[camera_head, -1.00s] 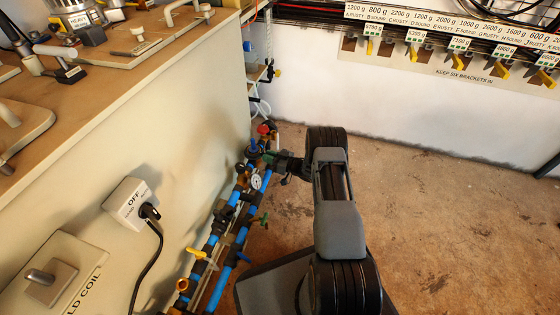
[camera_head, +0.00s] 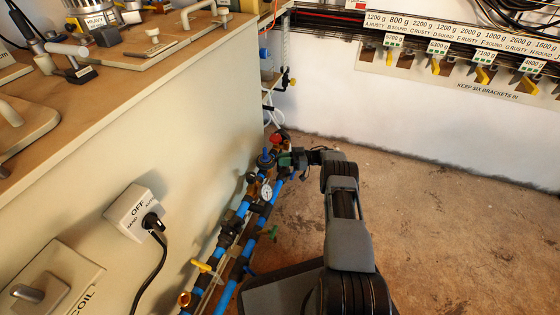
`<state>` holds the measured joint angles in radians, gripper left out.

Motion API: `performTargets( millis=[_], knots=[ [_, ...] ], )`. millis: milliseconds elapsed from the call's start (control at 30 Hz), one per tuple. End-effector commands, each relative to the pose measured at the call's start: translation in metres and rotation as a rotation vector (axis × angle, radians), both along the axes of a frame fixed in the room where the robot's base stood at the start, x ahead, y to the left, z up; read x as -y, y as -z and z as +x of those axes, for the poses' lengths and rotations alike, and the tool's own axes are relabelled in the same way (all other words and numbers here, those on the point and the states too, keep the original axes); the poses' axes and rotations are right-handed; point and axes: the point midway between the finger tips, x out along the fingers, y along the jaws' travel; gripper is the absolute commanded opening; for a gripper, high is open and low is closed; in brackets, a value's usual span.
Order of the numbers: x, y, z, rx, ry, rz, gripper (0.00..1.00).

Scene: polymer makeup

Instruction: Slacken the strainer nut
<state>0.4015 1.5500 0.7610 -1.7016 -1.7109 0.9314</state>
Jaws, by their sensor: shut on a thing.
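My gripper (camera_head: 285,160) is at the far part of the pipe run (camera_head: 238,224) on the floor beside the bench. It is small and dark in this view. Its jaws are shut on a small fitting at the pipes, just right of the blue-topped valve (camera_head: 265,159) and below the red knob (camera_head: 278,136). The fitting sits where the strainer nut would be, but the jaws hide it, so its shape and turn cannot be read. A round white gauge (camera_head: 266,192) stands a little nearer on the pipes.
Yellow (camera_head: 203,266) and green (camera_head: 272,232) valve handles stick out from the nearer pipes. Bare floor (camera_head: 440,220) is free to the right.

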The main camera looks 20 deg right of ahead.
Motion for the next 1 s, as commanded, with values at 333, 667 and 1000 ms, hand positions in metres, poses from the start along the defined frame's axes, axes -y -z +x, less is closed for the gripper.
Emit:
performTargets(
  millis=[333,667,1000],
  knots=[
    [0.001,-0.001,0.001,0.003,-0.012,0.003,0.00],
    [0.002,-0.001,0.001,0.003,-0.011,0.002,0.29],
    [0.008,-0.001,0.000,0.001,-0.003,0.001,0.43]
  ],
)
